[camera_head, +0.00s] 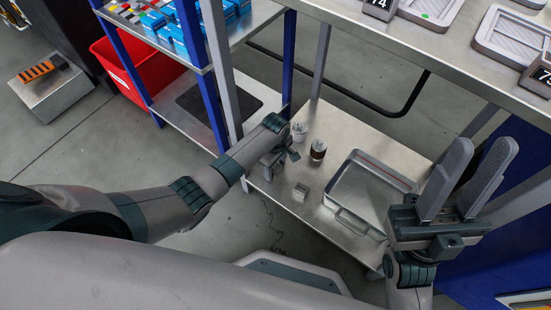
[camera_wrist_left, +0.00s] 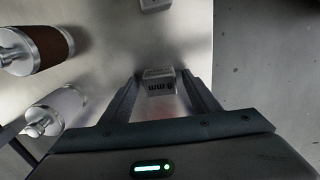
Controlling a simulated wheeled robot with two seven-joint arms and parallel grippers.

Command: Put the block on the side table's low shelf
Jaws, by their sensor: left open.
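A small metallic block (camera_wrist_left: 160,82) marked "8 mm" lies between the spread fingers of my left gripper (camera_wrist_left: 160,88) in the left wrist view. The fingers stand apart on either side of it. In the head view my left gripper (camera_head: 287,156) is low over the metal surface (camera_head: 345,130) and hides that block. A second small grey block (camera_head: 301,191) lies farther along; its edge appears to show in the wrist view (camera_wrist_left: 155,4). My right gripper (camera_head: 478,182) is open and empty, raised at the right. A blue-legged rack has a low shelf (camera_head: 250,92) holding a dark mat (camera_head: 205,106).
A white container (camera_head: 299,132) and a brown-banded one (camera_head: 318,150) stand close to my left gripper. A metal tray (camera_head: 345,217) takes up the right of the surface. A red bin (camera_head: 135,70) is at the left. A workbench (camera_head: 450,60) overhangs the back.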

